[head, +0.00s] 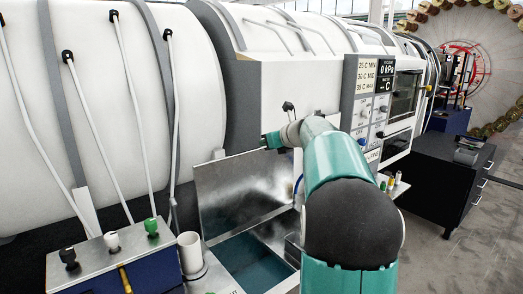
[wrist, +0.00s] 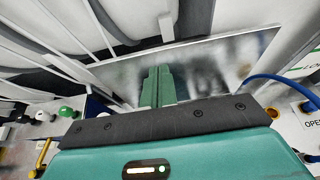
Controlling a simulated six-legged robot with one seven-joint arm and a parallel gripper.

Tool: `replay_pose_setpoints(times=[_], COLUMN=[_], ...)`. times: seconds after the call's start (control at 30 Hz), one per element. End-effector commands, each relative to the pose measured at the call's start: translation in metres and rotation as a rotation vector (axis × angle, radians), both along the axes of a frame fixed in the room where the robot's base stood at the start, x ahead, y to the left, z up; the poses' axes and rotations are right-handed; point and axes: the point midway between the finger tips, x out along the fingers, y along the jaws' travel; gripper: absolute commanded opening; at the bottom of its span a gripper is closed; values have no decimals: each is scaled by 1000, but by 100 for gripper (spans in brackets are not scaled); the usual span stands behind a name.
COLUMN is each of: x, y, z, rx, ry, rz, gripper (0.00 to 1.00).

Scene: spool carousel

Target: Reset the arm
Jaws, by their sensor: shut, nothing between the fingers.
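My arm, teal with a dark rounded joint, reaches forward through the middle of the head view. My gripper (head: 270,140) is at its far end, small and pointing left, above the raised metal lid (head: 235,190). In the wrist view the two green fingers of my gripper (wrist: 157,88) lie together, shut, with nothing held. Behind them is the shiny metal lid (wrist: 215,65), and the fingers look apart from it, though the exact gap cannot be told. Part of the open basin (head: 250,262) is hidden by my arm.
A box with black, white and green knobs (head: 152,227) and a white cup (head: 190,252) stand at left. A control panel (head: 370,85) is beyond my arm. A black cabinet (head: 440,180) and spool carousel (head: 480,60) are at right. A blue hose (wrist: 285,79) curves nearby. Floor at right is clear.

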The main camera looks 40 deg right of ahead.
Motion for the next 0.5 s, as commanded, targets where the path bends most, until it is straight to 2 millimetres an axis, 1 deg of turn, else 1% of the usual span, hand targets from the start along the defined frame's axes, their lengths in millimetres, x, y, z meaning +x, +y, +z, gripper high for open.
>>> replay_pose_setpoints(times=[0.1, 0.27, 0.33, 0.37, 0.43, 0.47, 0.5], x=[-5, -6, -7, -8, -11, -14, -18], y=[0, 0, 5, 9, 30, 42, 61], z=[5, 5, 6, 6, 7, 6, 6], rx=[0, 0, -14, -28, -93, -134, -203], ry=[0, 1, 5, 8, 26, 36, 53], rz=[0, 1, 12, 23, 74, 105, 158], gripper=[0, 0, 0, 0, 0, 0, 0])
